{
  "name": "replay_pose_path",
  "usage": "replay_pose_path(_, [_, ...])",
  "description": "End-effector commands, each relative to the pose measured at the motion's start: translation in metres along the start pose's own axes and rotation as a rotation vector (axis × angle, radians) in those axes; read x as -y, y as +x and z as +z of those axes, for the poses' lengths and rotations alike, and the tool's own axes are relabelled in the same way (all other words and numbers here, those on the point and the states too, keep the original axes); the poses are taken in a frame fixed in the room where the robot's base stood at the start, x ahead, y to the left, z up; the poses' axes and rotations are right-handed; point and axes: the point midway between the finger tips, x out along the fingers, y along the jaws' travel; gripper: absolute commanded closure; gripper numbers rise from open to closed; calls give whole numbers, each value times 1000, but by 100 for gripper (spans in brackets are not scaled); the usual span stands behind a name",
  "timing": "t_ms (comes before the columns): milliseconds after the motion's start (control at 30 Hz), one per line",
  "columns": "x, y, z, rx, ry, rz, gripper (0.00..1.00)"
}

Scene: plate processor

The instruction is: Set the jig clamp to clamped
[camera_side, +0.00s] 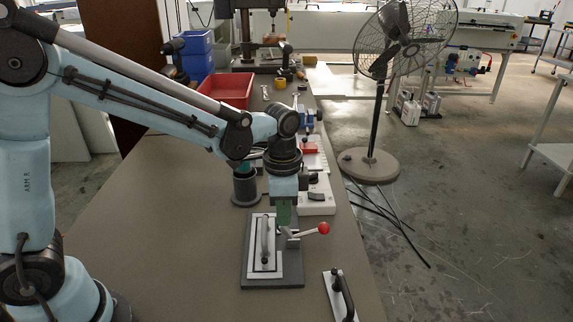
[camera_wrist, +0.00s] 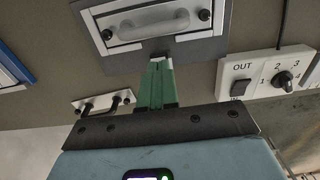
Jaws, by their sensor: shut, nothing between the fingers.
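The jig (camera_side: 252,281) is a dark base bearing a white plate with a grey bar handle (camera_side: 265,240). In the wrist view the jig base (camera_wrist: 218,53) and handle (camera_wrist: 153,24) are at the top. The jig clamp (camera_side: 290,237) is at the jig's right edge. Its lever ends in a red ball (camera_side: 323,228) pointing right, away from the plate. My gripper (camera_side: 284,222), with green fingers, points down just above the clamp. It is shut and empty in the wrist view (camera_wrist: 157,62), where its fingers hide the clamp. I cannot tell whether they touch it.
A white control box (camera_side: 317,196) stands behind the jig; its OUT switch and dial show in the wrist view (camera_wrist: 262,74). A white plate with a black handle (camera_side: 340,295) lies front right, near the table edge. A dark cylindrical holder (camera_side: 245,187) stands behind. The table's left front is clear.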

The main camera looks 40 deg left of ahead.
Motion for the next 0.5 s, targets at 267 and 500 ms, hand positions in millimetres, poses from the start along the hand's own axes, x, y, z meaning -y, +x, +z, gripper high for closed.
replay_pose_path(267, [0,1,6,-65,-2,0,100])
replay_pose_path(500, [0,4,14,-172,-2,-1,100])
